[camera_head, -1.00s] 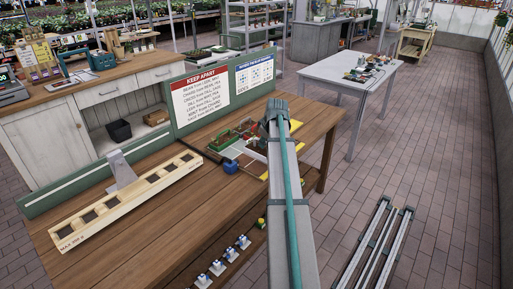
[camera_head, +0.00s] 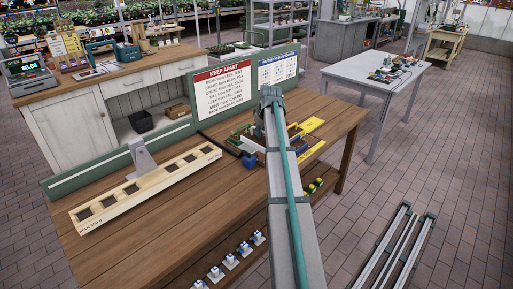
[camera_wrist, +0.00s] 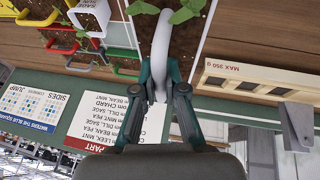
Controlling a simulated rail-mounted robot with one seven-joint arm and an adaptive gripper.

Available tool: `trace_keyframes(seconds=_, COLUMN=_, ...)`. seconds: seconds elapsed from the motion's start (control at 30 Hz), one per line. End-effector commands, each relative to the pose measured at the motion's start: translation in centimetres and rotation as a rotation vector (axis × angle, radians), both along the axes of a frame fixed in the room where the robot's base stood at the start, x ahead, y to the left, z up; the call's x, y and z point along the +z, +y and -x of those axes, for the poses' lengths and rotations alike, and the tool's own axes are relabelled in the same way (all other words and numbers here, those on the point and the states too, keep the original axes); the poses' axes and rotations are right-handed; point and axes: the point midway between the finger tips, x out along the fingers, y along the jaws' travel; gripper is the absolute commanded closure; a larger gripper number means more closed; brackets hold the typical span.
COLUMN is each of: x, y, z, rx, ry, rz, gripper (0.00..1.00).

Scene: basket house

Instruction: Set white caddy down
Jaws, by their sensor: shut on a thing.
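My gripper (camera_wrist: 163,88) is shut on the arched white handle of the white caddy (camera_wrist: 162,42). The handle runs up from between the fingers in the wrist view, with green leaves and dark soil beside it at the top edge. Most of the caddy lies beyond that edge, so I cannot tell whether its base touches anything. In the head view my own arm hides the gripper and the caddy.
A wooden slotted rack (camera_head: 145,190) marked MAX stands on the wooden bench (camera_head: 190,225). Coloured trays (camera_head: 243,137) and a blue item (camera_head: 249,161) lie by my arm. A green sign board (camera_head: 225,85) stands behind. Bare bench lies between rack and front edge.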

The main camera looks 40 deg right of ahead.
Motion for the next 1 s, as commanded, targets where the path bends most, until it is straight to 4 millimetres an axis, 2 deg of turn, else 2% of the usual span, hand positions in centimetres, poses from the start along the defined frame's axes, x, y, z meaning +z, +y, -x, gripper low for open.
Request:
trace_keyframes(seconds=0.4, x=-3.4, y=-4.3, z=-7.9, rx=-0.005, ry=0.001, rz=-0.004, gripper=1.00)
trace_keyframes(seconds=0.5, x=-5.4, y=-4.9, z=-9.0, rx=-0.005, ry=0.001, rz=-0.004, gripper=1.00)
trace_keyframes(seconds=0.67, x=-7.6, y=-5.6, z=-10.4, rx=-0.005, ry=0.001, rz=-0.004, gripper=1.00)
trace_keyframes(seconds=1.0, x=-9.5, y=-6.3, z=-11.7, rx=-0.004, ry=0.000, rz=-0.004, gripper=1.00)
